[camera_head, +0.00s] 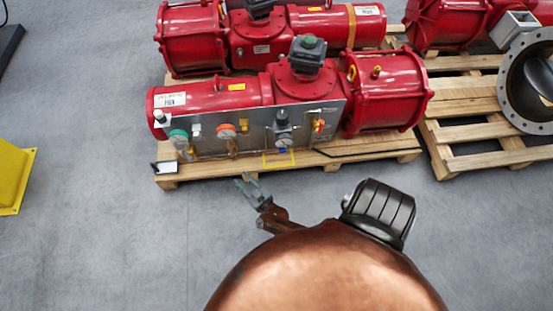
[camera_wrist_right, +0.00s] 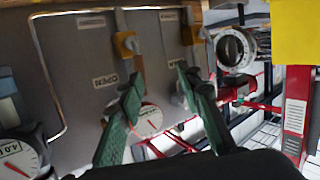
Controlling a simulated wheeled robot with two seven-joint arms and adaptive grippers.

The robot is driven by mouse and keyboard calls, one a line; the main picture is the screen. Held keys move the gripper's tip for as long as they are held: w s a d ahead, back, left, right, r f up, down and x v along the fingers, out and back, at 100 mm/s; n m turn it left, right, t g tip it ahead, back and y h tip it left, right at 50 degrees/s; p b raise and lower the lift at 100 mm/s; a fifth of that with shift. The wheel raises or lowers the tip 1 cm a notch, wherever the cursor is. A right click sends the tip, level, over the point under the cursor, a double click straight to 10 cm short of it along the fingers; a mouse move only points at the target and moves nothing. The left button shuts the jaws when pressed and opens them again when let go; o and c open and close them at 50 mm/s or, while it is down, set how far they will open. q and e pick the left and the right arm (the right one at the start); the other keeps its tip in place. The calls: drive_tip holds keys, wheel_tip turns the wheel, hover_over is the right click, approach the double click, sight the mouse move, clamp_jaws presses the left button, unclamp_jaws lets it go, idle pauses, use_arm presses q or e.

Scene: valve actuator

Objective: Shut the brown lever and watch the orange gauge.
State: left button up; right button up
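The orange-rimmed gauge (camera_head: 226,131) is on the grey panel (camera_head: 258,122) in front of the red actuator. A small brown lever-like part (camera_head: 232,149) hangs below it; its exact position is too small to read. My right gripper (camera_head: 248,180) is apart from the panel, in front of the pallet's near edge. In the right wrist view its green fingers (camera_wrist_right: 160,82) are spread, with nothing seen held between them. Beyond them are brownish bars with yellow-orange parts (camera_wrist_right: 125,44), an "OPEN" label and a white dial (camera_wrist_right: 149,121), partly hidden by the fingers. My left gripper is not in view.
A green-rimmed gauge (camera_head: 180,138), a black regulator (camera_head: 283,128) and orange-yellow fittings (camera_head: 318,125) share the panel. The actuator (camera_head: 386,92) sits on a wooden pallet (camera_head: 372,150). A yellow stand (camera_head: 14,175) is at left. The floor in front of the pallet is clear.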

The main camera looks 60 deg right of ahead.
use_arm(q)
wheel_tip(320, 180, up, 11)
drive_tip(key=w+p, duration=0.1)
drive_tip(key=p, duration=0.6)
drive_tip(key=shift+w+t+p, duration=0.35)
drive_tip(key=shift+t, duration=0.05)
use_arm(e)
drive_tip(key=s+a+f+n+g+y, duration=0.1)
drive_tip(key=s+f+g+y, duration=0.1)
drive_tip(key=s, duration=0.7)
drive_tip(key=s+a+f+n+g+y, duration=0.1)
drive_tip(key=s+f, duration=0.3)
drive_tip(key=s, duration=0.4)
drive_tip(key=shift+s+a+f+n+g+y, duration=0.35)
drive_tip(key=shift+a+g, duration=0.25)
drive_tip(key=shift+g, duration=0.3)
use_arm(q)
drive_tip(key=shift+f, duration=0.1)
use_arm(e)
drive_tip(key=shift+c, duration=0.3)
